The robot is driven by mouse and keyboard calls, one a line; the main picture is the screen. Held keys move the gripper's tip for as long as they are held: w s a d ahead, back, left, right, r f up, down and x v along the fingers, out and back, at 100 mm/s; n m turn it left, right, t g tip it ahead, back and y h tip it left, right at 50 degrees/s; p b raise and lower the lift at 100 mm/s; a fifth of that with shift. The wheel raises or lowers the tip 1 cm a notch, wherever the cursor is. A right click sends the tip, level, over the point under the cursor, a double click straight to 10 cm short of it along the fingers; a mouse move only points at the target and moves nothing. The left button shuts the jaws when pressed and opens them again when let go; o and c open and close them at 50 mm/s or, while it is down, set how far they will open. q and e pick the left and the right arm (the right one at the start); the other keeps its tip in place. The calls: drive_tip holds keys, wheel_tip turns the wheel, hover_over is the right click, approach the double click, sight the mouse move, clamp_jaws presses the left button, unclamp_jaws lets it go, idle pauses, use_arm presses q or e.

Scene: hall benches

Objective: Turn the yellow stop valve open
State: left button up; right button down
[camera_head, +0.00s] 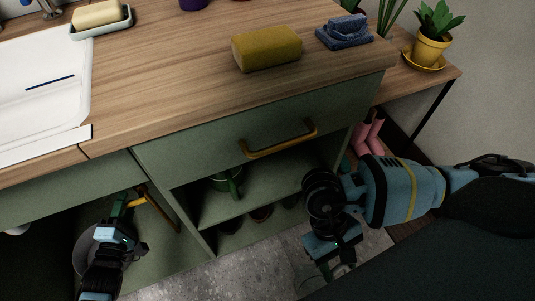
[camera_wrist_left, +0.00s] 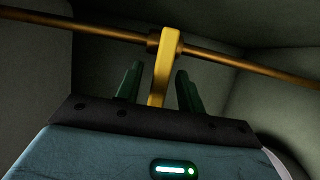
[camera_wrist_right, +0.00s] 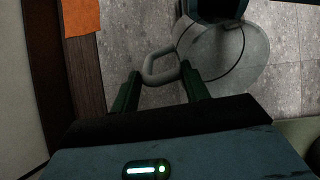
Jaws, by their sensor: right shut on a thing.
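The yellow stop valve lever (camera_wrist_left: 164,68) sits on a copper pipe (camera_wrist_left: 220,55) inside the dark cabinet. In the left wrist view it stands upright between the two green fingers of my left gripper (camera_wrist_left: 160,85), with a gap on each side. My left gripper is open around the lever. In the head view the lever (camera_head: 138,200) shows beside my left gripper (camera_head: 117,205) at the lower left. My right gripper (camera_wrist_right: 160,88) is shut on the looped handle of a grey rounded item (camera_wrist_right: 258,62) above the floor, away from the valve.
A green drawer with a yellow handle (camera_head: 280,143) is above open shelves. A potted plant (camera_head: 432,45) stands at the right. Grey tiled floor lies below.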

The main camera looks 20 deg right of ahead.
sight(128, 203)
use_arm(q)
clamp_jaws()
use_arm(e)
drive_tip(key=shift+r, duration=0.1)
idle(0.3)
